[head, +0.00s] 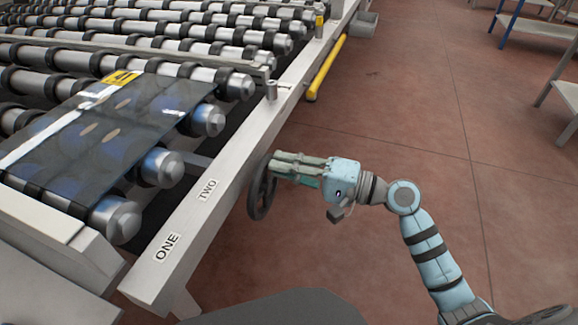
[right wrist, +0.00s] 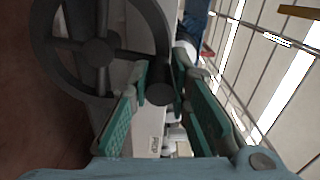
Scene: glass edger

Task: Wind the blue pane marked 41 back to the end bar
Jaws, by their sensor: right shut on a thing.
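The blue pane (head: 150,112) lies on the rollers at the left in the head view, with a yellow label reading 41 (head: 121,78) at its far edge. A pale bar (head: 200,57) crosses the rollers just beyond the label; I cannot tell if this is the end bar. My right gripper (head: 275,166) is shut on the handwheel's handle; in the right wrist view the round grip (right wrist: 160,94) sits between the green finger pads. My left gripper is not in view.
A yellow bar (head: 326,70) runs along the rail farther back. Grey tables (head: 540,25) stand at the top right.

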